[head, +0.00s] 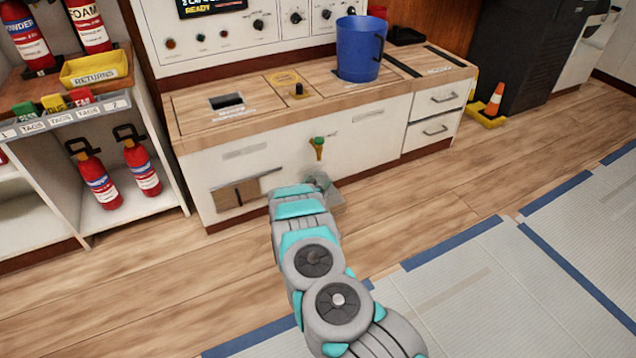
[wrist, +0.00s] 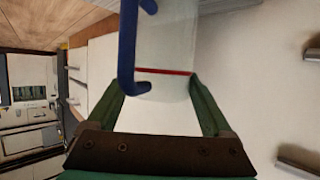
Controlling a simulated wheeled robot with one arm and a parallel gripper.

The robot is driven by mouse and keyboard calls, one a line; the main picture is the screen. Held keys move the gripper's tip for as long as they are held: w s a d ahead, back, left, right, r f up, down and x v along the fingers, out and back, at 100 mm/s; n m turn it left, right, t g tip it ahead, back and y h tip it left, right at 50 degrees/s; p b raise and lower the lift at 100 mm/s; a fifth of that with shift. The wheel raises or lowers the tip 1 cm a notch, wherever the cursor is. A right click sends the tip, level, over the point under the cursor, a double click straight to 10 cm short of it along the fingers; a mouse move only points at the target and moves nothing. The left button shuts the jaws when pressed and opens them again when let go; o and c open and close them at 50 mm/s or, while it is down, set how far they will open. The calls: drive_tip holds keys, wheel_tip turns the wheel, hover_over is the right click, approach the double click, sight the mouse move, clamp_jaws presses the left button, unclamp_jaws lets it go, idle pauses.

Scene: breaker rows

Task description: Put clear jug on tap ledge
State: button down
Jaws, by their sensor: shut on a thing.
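The clear jug (wrist: 165,45) has a red line and a blue handle (wrist: 127,60). In the wrist view it stands between the green fingers of my gripper (wrist: 157,80), which is shut on it. In the head view my gripper (head: 318,182) is low in front of the white cabinet, and the arm hides most of it. A brass tap with a green top (head: 317,147) sticks out of the cabinet front just above. A grey, partly see-through shape (head: 337,198) shows beside my gripper; I cannot tell whether it is the ledge or the jug.
A blue jug (head: 359,50) stands on the wooden counter (head: 205,120). A brown flap (head: 238,192) is low on the cabinet front. Fire extinguishers (head: 142,168) stand in the left shelf. An orange cone (head: 495,98) is at the right.

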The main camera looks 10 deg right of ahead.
drive_tip(key=shift+f, duration=0.1)
unclamp_jaws()
drive_tip(key=shift+r, duration=0.2)
drive_tip(key=shift+s+a+r, duration=0.1)
drive_tip(key=shift+s+a, duration=0.05)
drive_tip(key=shift+s, duration=0.05)
drive_tip(key=v, duration=1.1)
drive_tip(key=shift+s, duration=0.2)
drive_tip(key=shift+a+r, duration=0.1)
drive_tip(key=shift+a, duration=0.15)
